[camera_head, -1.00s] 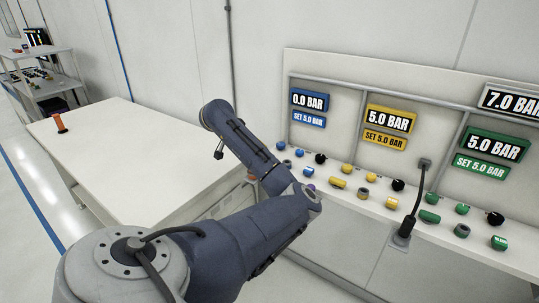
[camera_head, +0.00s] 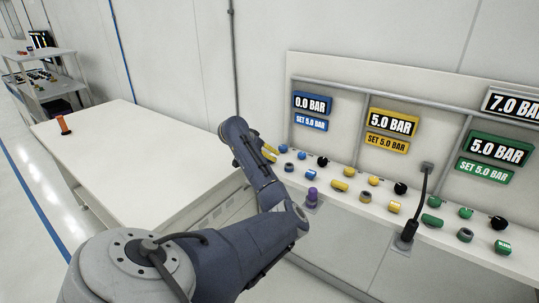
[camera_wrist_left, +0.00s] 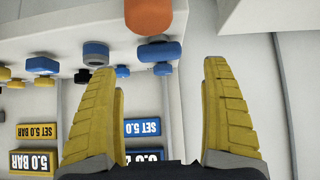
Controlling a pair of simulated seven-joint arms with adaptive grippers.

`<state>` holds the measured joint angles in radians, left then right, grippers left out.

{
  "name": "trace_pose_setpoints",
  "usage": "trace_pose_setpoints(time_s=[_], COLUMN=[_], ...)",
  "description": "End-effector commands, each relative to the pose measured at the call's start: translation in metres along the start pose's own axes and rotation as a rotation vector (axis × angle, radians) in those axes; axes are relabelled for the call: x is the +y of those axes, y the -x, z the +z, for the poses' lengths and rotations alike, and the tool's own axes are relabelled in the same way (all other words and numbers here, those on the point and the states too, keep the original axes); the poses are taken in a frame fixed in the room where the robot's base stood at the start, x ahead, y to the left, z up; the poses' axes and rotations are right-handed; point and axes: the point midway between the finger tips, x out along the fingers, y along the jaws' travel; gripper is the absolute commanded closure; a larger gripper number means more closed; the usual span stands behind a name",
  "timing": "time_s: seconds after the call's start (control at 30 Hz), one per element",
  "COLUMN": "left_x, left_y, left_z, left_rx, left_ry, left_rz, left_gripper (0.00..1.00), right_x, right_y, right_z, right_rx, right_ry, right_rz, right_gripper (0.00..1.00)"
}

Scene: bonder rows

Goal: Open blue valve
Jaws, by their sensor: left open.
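The blue section of the panel has a display (camera_head: 311,103) reading 0.0 BAR above a SET 5.0 BAR label (camera_head: 311,122). Blue knobs (camera_head: 283,148) (camera_head: 301,155) (camera_head: 311,173) sit on the ledge below it, with a grey-blue one (camera_head: 289,167) and a black knob (camera_head: 322,161) nearby. I cannot tell which is the valve. My left gripper (camera_head: 270,153) is open and empty at the left end of these knobs. In the left wrist view, upside down, a blue knob (camera_wrist_left: 159,51) shows beyond the gap between the open yellow fingers (camera_wrist_left: 162,66). My right gripper is not in view.
Yellow knobs (camera_head: 339,185) and green knobs (camera_head: 432,201) continue along the ledge to the right. A white table (camera_head: 140,160) is left.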

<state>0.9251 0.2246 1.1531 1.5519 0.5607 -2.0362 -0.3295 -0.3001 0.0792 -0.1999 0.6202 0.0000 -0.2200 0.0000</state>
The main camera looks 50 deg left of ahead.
Motion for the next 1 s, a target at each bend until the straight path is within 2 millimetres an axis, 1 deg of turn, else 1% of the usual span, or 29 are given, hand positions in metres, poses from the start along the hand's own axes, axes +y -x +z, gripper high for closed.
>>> trace_pose_setpoints(time_s=[0.03,0.2,0.4,0.6,0.93,0.97,1.0], left_x=[0.0,0.001,0.0,0.0,0.0,0.0,0.0], left_y=[-0.009,-0.034,-0.053,-0.062,-0.063,-0.063,-0.063], left_z=[0.001,0.001,0.0,0.0,0.0,0.0,0.0], left_rx=[-0.004,-0.003,-0.002,-0.001,0.0,0.0,0.0], left_ry=[-0.001,-0.001,-0.001,-0.001,0.0,0.0,0.0], left_rz=[0.001,0.002,0.001,0.001,0.0,0.0,0.0], left_gripper=[0.18,0.18,0.18,0.18,0.18,0.19,0.24], right_x=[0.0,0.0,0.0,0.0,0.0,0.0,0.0], right_y=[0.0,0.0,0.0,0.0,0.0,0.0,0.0], right_z=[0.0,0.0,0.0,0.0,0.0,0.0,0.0], right_rx=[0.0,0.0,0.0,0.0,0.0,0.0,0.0], right_ry=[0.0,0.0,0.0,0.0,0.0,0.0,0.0], right_rz=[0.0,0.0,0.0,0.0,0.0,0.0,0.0], right_gripper=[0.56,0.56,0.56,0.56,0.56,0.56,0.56])
